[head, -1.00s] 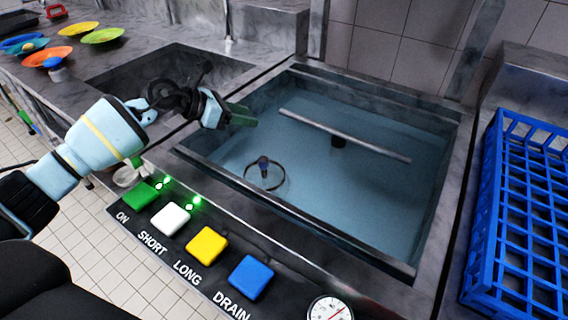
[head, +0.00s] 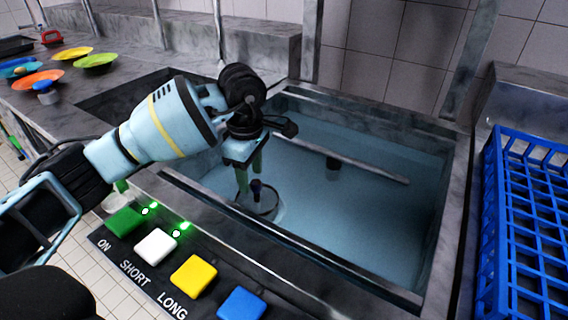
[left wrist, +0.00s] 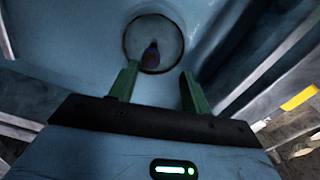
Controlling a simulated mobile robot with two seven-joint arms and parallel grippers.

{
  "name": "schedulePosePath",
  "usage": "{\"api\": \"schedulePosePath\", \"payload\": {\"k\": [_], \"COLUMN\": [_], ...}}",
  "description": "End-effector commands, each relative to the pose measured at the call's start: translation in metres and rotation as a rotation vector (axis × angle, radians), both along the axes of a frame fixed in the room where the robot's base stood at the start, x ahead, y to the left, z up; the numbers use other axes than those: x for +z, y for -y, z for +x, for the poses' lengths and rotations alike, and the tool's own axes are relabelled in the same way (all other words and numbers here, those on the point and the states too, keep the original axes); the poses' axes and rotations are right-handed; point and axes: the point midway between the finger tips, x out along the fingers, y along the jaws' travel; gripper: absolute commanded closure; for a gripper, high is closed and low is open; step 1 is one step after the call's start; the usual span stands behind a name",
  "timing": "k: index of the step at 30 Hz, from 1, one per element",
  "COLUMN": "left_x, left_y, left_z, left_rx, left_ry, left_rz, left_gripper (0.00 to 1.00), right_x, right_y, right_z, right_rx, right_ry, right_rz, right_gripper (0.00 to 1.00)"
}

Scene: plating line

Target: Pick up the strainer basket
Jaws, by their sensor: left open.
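The strainer basket (head: 268,208) sits in the blue-floored sink basin, near its front left corner. It shows as a round dark rim with a dark upright knob (head: 257,188). My left gripper (head: 249,180) points down into the basin, its green fingers beside the knob in the head view. My right gripper is not in view.
A metal bar (head: 345,162) spans the basin. The basin's front rim (head: 290,245) and a button panel with green, white, yellow (head: 194,277) and blue buttons lie in front. A blue rack (head: 530,220) stands at right. Coloured plates (head: 95,60) sit at back left.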

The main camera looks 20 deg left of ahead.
Motion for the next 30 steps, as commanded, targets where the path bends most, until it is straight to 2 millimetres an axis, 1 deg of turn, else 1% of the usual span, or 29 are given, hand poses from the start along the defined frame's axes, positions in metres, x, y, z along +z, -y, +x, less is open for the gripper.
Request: {"api": "schedulePosePath", "payload": {"k": [7,14,17,24,27,30], "left_x": [-0.024,-0.03,-0.037,-0.071,-0.081,-0.084], "left_y": [0.0,0.0,0.001,0.004,0.004,0.003], "left_z": [0.0,0.0,-0.002,-0.004,-0.005,-0.005], "left_rx": [0.0,0.0,0.0,0.001,0.001,0.002], "left_ry": [-0.004,-0.003,-0.004,-0.005,-0.006,-0.007], "left_rz": [-0.001,-0.002,-0.001,-0.002,-0.001,0.001], "left_gripper": [0.52,0.52,0.52,0.52,0.52,0.52], "right_x": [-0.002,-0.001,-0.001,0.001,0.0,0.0], "right_y": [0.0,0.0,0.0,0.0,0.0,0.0], "right_z": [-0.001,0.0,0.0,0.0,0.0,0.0], "right_rx": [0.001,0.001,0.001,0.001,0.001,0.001], "right_ry": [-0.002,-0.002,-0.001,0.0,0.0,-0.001], "right_rz": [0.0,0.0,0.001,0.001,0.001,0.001], "right_gripper": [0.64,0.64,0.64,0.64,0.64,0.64]}}
